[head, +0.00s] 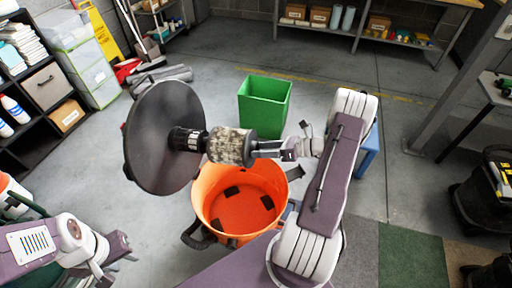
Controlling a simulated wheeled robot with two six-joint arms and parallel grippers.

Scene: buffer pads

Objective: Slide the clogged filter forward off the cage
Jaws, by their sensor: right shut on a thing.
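The clogged filter (231,147) is a mottled, dirty beige cylinder in the middle of the head view. It lies sideways at the right end of a black cage (187,139), which sticks out from a large dark round disc (160,135). Part of the cage shows bare between disc and filter; whether some cage is still inside the filter is hidden. My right gripper (262,149) comes from the right and is shut on the filter's right end. My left gripper (122,248) is low at the left, away from the filter; its finger opening is unclear.
An open orange drum (276,195) with dark patches inside stands below the filter. A green bin (264,104) stands on the floor behind it. Shelves (40,80) line the left, a workbench (360,28) the back. A black cart (485,195) is at right. Floor between is mostly clear.

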